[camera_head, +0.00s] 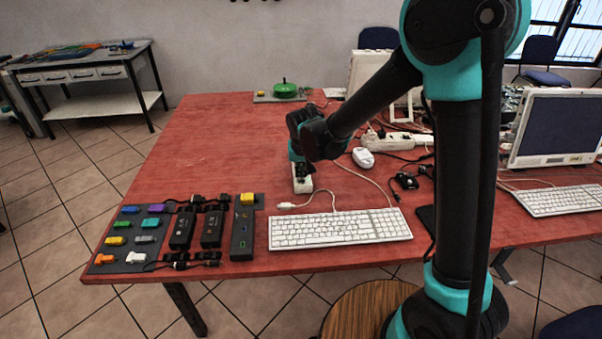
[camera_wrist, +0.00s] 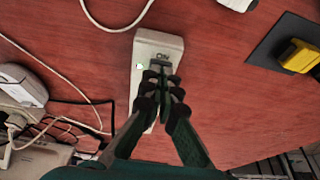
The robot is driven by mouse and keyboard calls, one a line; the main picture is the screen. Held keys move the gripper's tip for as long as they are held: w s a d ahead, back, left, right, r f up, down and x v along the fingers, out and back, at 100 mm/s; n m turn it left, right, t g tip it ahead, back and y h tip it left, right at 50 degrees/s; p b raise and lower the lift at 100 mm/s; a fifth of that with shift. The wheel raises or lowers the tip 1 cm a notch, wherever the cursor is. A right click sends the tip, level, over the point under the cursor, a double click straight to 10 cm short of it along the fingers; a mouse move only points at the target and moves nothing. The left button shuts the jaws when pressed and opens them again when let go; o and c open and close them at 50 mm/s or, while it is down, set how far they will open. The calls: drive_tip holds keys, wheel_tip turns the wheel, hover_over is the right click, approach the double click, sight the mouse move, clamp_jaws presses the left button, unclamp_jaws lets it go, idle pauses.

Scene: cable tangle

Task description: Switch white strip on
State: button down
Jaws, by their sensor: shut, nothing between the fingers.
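A white strip (camera_head: 302,182) stands out on the red table behind the keyboard, under my gripper (camera_head: 299,165). In the wrist view the white strip (camera_wrist: 158,43) is a narrow block with "ON" printed on its top face. My gripper (camera_wrist: 163,82) is shut and empty. Whether the fingertips touch the strip is unclear.
A white keyboard (camera_head: 340,228) lies in front of the strip. Dark panels and a yellow block (camera_head: 247,199) are at front left. The left-middle table is clear.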

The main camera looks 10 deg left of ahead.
drive_tip(key=shift+w, duration=0.1)
drive_tip(key=shift+w+a+r, duration=0.2)
drive_tip(key=shift+w+a, duration=0.05)
drive_tip(key=shift+w, duration=0.4)
